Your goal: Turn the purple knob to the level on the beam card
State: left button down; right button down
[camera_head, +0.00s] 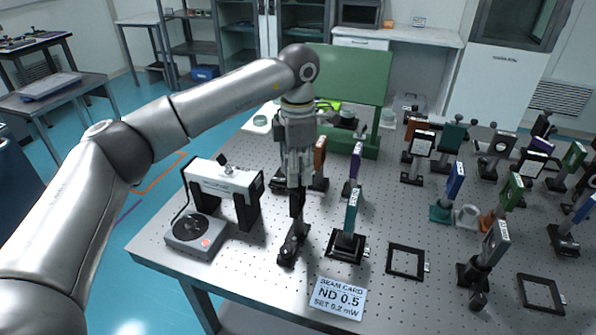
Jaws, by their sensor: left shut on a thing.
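The white beam card (338,298) lies at the table's front edge and reads "ND 0.5, SET 0.2 mW". My left gripper (296,184) points down and is shut on the upper part of a dark post mount (293,240). The fingers hide what sits at its top. I cannot tell whether its foot touches the table. I cannot make out a purple knob. A grey console (195,236) with a round dark dial and a red spot stands at the left, by a white-topped bridge unit (222,178). My right gripper is not in view.
A teal plate on a stand (350,212) is close right of the held mount. A purple plate (353,160) stands behind it. Empty black frames (391,262) (524,290) lie at the front. Several coloured plates on posts crowd the right; a green panel (350,78) stands behind.

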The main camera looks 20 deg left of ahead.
pick_arm(q)
jog(key=m, duration=0.4)
jog(key=shift+r+m, duration=0.1)
jog(key=shift+m, duration=0.3)
dwell(0.4)
jog(key=c, duration=1.2)
grip_release()
notch_tip(320, 180, up, 12)
jog(key=shift+f, duration=0.1)
